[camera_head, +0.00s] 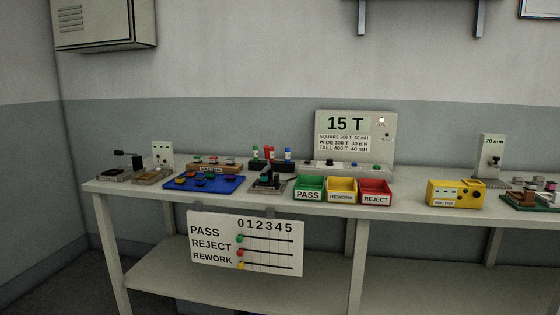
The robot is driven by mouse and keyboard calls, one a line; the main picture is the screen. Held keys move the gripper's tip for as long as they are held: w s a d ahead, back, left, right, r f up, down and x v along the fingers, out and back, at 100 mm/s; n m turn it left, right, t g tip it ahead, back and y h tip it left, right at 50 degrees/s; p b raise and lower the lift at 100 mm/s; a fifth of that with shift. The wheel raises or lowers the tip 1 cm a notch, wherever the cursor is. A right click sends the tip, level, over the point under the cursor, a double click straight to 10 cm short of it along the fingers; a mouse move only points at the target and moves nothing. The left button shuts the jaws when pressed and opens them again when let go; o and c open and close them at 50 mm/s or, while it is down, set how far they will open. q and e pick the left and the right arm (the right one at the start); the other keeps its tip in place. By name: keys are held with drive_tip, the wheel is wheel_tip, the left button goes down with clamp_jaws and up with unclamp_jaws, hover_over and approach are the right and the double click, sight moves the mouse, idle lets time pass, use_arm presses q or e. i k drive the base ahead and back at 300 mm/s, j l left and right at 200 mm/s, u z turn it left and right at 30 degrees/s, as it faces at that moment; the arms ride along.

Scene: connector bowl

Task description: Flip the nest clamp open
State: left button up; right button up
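No gripper shows in the head view, and neither arm is in the picture. A small dark fixture with a raised black lever (266,179) sits on the bench between the blue mat and the green bin; it looks like the nest clamp. It is too small here to tell whether the clamp is open or closed, or whether a part lies in it. Another small device with a black handle (128,154) stands at the bench's left end.
The long grey bench (410,207) runs across the view. Green PASS (308,195), yellow REWORK (341,196) and red REJECT (375,199) bins stand right of the fixture. A blue mat (225,186) holds several coloured parts. A yellow box (456,194) stands farther right. A score board (245,262) hangs in front.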

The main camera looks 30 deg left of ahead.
sight(267, 152)
drive_tip(key=i+j, duration=0.55)
drive_tip(key=i, duration=0.25)
